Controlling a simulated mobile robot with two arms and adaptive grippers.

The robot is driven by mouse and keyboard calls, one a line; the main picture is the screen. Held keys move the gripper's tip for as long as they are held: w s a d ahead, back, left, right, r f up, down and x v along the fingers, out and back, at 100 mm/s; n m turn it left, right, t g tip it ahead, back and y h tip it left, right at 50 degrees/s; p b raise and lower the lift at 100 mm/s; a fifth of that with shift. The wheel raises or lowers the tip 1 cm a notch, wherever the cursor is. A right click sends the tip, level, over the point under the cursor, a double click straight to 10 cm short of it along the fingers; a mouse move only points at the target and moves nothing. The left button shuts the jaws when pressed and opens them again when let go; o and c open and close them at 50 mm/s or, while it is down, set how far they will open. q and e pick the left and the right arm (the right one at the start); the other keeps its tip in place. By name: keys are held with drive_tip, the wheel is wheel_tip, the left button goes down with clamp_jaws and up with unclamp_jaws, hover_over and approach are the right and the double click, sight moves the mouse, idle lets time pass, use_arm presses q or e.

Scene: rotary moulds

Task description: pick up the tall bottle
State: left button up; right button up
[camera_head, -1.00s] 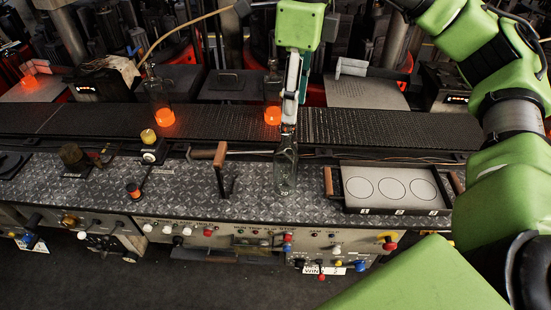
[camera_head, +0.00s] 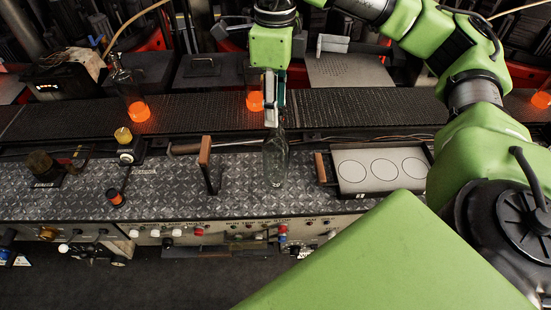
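A clear glass tall bottle (camera_head: 275,163) stands upright on the diamond-plate counter, left of the tray with circles. My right gripper (camera_head: 273,119) points down over it, with its fingertips at the bottle's neck. The fingers overlap the neck from this angle, so I cannot tell whether they are closed on it. The bottle's top is partly hidden by the fingers. My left gripper is not in view.
A glass bottle with a glowing base (camera_head: 137,108) stands on the black conveyor (camera_head: 350,108); another glowing one (camera_head: 255,101) is partly behind my gripper. A wooden-handled lever (camera_head: 205,152) rises left of the clear bottle. The tray (camera_head: 349,185) with circles lies to its right.

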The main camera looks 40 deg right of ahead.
sight(276, 152)
wheel_tip(276, 152, down, 2)
drive_tip(key=shift+s+f+p, duration=0.1)
drive_tip(key=shift+s+p, duration=0.05)
drive_tip(key=shift+p, duration=0.7)
wheel_tip(276, 152, down, 2)
drive_tip(key=shift+f, duration=0.3)
clamp_jaws()
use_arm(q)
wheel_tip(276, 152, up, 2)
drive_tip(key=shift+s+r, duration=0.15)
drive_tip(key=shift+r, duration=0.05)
use_arm(e)
drive_tip(key=shift+r, duration=0.15)
